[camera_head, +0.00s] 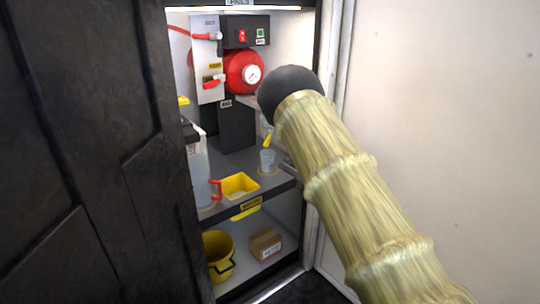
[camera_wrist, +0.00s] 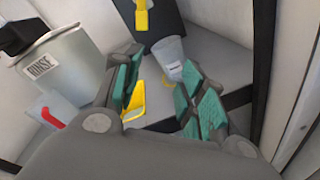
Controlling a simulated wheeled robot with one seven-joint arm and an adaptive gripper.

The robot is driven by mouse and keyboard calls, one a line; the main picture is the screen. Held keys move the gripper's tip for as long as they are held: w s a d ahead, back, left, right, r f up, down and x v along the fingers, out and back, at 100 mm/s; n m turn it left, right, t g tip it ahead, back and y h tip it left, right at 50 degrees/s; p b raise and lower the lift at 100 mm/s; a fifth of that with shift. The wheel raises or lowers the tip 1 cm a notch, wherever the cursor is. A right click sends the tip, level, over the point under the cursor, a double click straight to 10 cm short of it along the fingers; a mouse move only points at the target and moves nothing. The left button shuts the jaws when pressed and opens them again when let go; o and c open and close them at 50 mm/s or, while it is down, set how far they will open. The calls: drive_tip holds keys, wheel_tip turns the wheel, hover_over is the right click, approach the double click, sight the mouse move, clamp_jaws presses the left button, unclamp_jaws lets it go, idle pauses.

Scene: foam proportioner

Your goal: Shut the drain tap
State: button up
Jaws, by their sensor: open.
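A small yellow lever (camera_head: 268,138), apparently the drain tap's handle, hangs above a clear cup (camera_head: 267,161) inside the cabinet. In the wrist view a yellow part (camera_wrist: 141,16), likely the same lever, shows at the top edge, beyond my fingers. The clear cup (camera_wrist: 171,58) stands upright on the shelf just right of it. My gripper (camera_wrist: 163,88) is open, with green pads apart and nothing between them. In the head view the dark end of my arm hides my gripper and part of the tap area.
A yellow tray (camera_head: 239,186) and a clear jug with a red handle (camera_head: 216,190) stand on the shelf. A RINSE container (camera_wrist: 60,68) is at the wrist view's left. A red tank (camera_head: 243,72) is above. A dark door (camera_head: 85,150) bounds the left.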

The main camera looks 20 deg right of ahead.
sight(268, 143)
drive_tip(key=w+a+r+n, duration=0.1)
drive_tip(key=w, duration=0.3)
drive_tip(key=w+a+r+n+y+b, duration=0.1)
drive_tip(key=w+a+r, duration=0.1)
drive_tip(key=w, duration=0.2)
drive_tip(key=w+a+r+n, duration=0.1)
drive_tip(key=w, duration=0.4)
drive_tip(key=shift+a+r+n+t+y, duration=0.2)
drive_tip(key=shift+n+t+y, duration=0.1)
drive_tip(key=shift+n+y, duration=0.1)
drive_tip(key=shift+c, duration=0.5)
clamp_jaws()
